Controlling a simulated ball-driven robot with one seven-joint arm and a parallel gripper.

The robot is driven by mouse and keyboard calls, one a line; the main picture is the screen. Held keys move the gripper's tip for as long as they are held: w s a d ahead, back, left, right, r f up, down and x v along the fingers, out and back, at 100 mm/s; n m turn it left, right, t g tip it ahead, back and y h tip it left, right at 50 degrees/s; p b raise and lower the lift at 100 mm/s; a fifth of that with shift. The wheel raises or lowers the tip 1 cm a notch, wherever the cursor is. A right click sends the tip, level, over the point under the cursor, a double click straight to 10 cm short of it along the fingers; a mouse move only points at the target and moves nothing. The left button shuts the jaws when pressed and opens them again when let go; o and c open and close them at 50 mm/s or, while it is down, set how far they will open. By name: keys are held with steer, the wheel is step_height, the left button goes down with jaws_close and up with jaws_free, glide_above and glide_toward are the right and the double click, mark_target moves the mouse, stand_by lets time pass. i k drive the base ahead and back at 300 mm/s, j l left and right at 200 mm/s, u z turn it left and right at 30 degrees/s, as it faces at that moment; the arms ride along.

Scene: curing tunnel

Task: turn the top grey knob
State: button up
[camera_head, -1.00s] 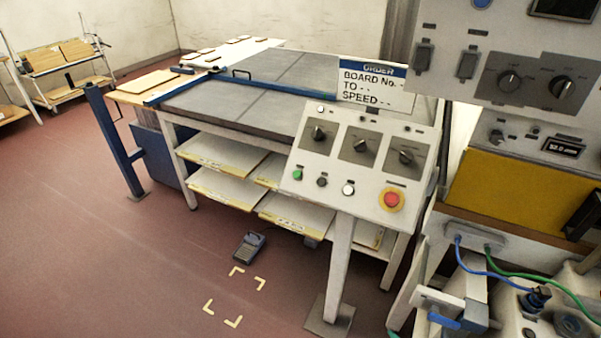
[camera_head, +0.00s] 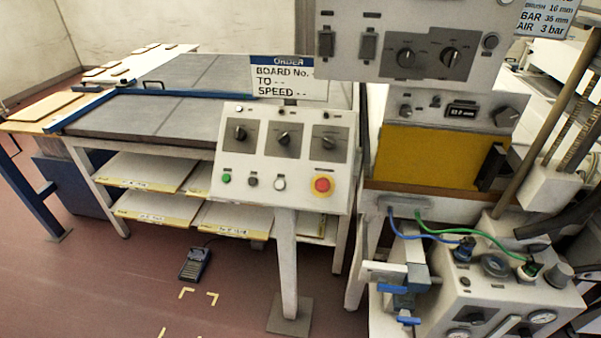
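A dark grey knob (camera_head: 506,116) sits at the right of a panel, beside a small display (camera_head: 461,111). Above it, the upper panel (camera_head: 385,15) carries two dark knobs on grey plates, a left one (camera_head: 406,57) and a right one (camera_head: 449,57). Another grey knob (camera_head: 559,273) stands on the light box at the lower right. I cannot tell for certain which one is the top grey knob. The knobs' exact settings are too small to read. My gripper is not in view.
A sloped control panel (camera_head: 262,197) on a post has several dark knobs, buttons and a red stop button (camera_head: 322,185). A long grey table (camera_head: 135,118) stands at the left. Floor is free at the lower left.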

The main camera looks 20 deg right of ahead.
mark_target(561, 272)
steer(key=z, duration=1.35)
